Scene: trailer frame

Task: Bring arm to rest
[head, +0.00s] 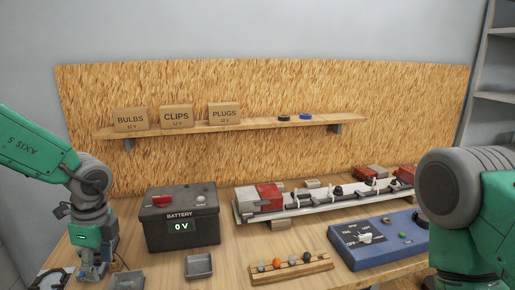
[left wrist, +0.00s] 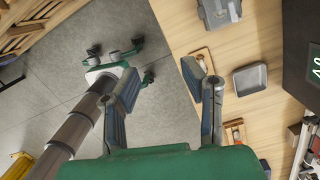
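My left arm comes in from the left in the head view, and its gripper (head: 92,272) hangs low at the front left of the bench, left of the black battery box. In the left wrist view the left gripper (left wrist: 160,76) has its two fingers wide apart with nothing between them. Grey floor and the bench edge show beyond them. My right arm shows only as a large grey joint and green link at the right of the head view; its gripper is out of sight.
The battery box (head: 182,218) reads 0 V. A small grey tray (head: 199,266), a wooden rack (head: 291,268) with small parts, a blue switch box (head: 378,240) and a long light bar (head: 322,204) stand on the bench (head: 225,262). A shelf (head: 235,127) holds three cartons.

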